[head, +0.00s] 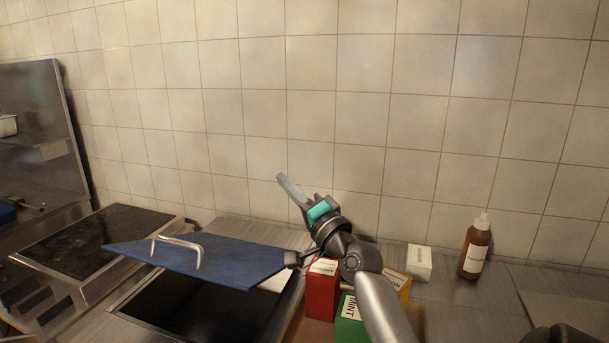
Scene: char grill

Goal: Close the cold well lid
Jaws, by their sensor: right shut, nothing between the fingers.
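The cold well lid (215,261) is a flat blue panel with a metal bar handle (180,250) on top. It is raised and tilted above the cold well (190,312), whose dark opening shows beneath it. My right gripper (288,187) is shut and empty. It is above and behind the lid's right end, in front of the tiled wall, with its fingers pointing up and left. My right forearm passes close to the lid's right corner; I cannot tell whether they touch. My left gripper is not in view.
A red box (322,292), a green box (350,322) and a yellow box (398,283) stand right of the well, partly behind my arm. A small white box (418,263) and a brown bottle (475,250) are farther right. A dark-topped grill unit (92,236) is at left.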

